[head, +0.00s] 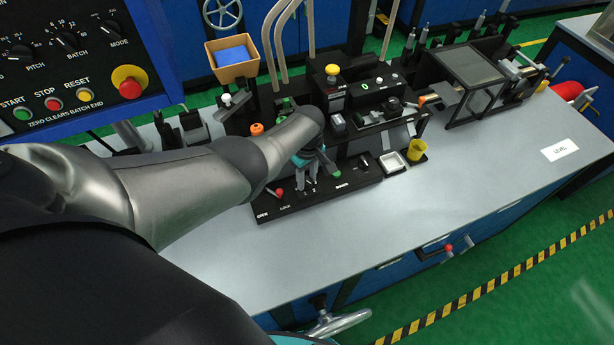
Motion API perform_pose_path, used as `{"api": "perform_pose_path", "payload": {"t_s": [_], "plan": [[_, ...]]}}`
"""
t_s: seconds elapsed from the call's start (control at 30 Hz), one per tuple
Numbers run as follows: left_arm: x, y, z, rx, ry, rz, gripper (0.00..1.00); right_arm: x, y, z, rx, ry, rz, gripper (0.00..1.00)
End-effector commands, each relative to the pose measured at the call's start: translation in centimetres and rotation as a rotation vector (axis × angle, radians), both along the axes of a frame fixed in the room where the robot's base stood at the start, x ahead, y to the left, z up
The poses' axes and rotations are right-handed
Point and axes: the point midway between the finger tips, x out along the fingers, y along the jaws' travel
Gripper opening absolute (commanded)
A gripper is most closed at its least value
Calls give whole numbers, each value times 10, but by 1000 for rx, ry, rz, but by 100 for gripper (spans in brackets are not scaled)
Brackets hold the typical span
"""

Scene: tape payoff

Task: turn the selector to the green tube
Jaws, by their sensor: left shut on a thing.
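My left gripper (313,172) reaches down over the black base panel (268,207) in the middle of the bench. It is shut on a small part there, which looks like the selector. The fingers and wrist mostly hide that part, so I cannot tell which way it points. Several pale tubes (268,50) rise behind the device. A green part (284,104) shows behind my forearm, and a green spot (337,175) lies just right of the fingers. A red-tipped lever (279,192) stands left of the fingers. My right gripper is not in view.
An orange knob (257,129) sits close to my left wrist. A tan bin (232,58) with blue contents stands behind. A yellow cup (417,150) and white tray (392,162) stand right of the gripper. The bench front (440,210) is clear.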

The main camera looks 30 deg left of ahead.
Motion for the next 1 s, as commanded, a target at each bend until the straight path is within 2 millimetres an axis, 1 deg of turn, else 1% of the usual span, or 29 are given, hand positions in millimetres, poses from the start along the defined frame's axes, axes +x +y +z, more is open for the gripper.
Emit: {"api": "perform_pose_path", "payload": {"t_s": [0.47,0.5,0.73,1.0], "plan": [[2,3,2,7,-5,13,0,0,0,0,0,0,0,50],[2,3,2,7,-5,13,42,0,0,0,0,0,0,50],[1,2,1,4,-2,13,68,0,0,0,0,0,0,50],[0,1,1,2,-1,13,69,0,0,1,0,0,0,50]]}}
